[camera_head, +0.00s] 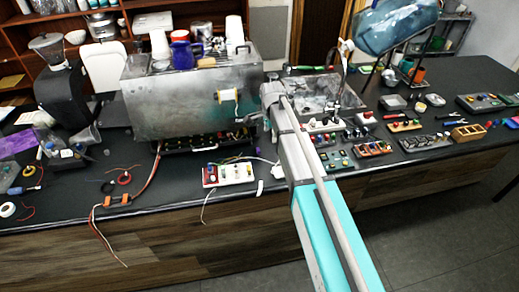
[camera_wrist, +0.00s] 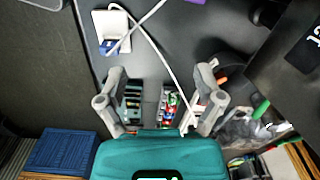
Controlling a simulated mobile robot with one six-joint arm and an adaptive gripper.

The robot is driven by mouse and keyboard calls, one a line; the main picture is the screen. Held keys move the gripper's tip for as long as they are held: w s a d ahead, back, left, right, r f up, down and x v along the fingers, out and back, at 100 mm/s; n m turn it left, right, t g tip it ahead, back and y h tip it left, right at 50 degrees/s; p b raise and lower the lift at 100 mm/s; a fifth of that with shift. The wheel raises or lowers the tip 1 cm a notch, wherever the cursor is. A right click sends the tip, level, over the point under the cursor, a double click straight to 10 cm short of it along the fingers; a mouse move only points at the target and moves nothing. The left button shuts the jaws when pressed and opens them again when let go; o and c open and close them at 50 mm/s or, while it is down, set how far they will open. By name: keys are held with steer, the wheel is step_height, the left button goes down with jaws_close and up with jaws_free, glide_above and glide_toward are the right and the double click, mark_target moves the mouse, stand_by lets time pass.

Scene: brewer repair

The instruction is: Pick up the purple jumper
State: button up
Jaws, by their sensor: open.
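My gripper (camera_wrist: 160,108) is open in the wrist view, its two grey fingers spread wide with nothing held between them. Beyond them lie a dark board with small modules (camera_wrist: 132,100) and a strip of red, green and blue parts (camera_wrist: 171,105). I cannot pick out the purple jumper with certainty. A small purple piece (camera_head: 233,158) shows below the brewer (camera_head: 185,100) in the head view and may be it. A purple patch (camera_wrist: 196,1) is cut off at the top edge of the wrist view. In the head view my arm's end is beside the brewer's right side; its fingers are unclear.
A white terminal board (camera_head: 228,174) with coloured parts lies at the counter's front. A white cable (camera_wrist: 160,52) crosses the wrist view. Several component boards (camera_head: 370,148) stand right of my arm, and a water bottle (camera_head: 392,25) stands behind. Loose wires (camera_head: 110,200) lie left.

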mark_target(259, 149)
steer(key=w+a+m, duration=0.1)
steer(key=w+a+r, duration=0.1)
steer(key=a, duration=0.1)
steer(key=w+a+m+p, duration=0.1)
steer(key=shift+w+a+r+m, duration=0.25)
steer(key=shift+w+a+m, duration=0.05)
steer(key=shift+a, duration=0.1)
steer(key=shift+f, duration=0.15)
step_height(259, 149, down, 8)
steer(key=b, duration=0.8)
steer(key=shift+f+b, duration=0.2)
steer(key=shift+b, duration=0.15)
steer(key=shift+f, duration=0.1)
steer(key=shift+s+f+b, duration=0.15)
steer(key=shift+f+b, duration=1.1)
steer(key=shift+b, duration=0.05)
steer(key=shift+s+f+b, duration=0.1)
steer(key=shift+f+b, duration=1.15)
steer(key=shift+b, duration=0.05)
steer(key=c, duration=0.9)
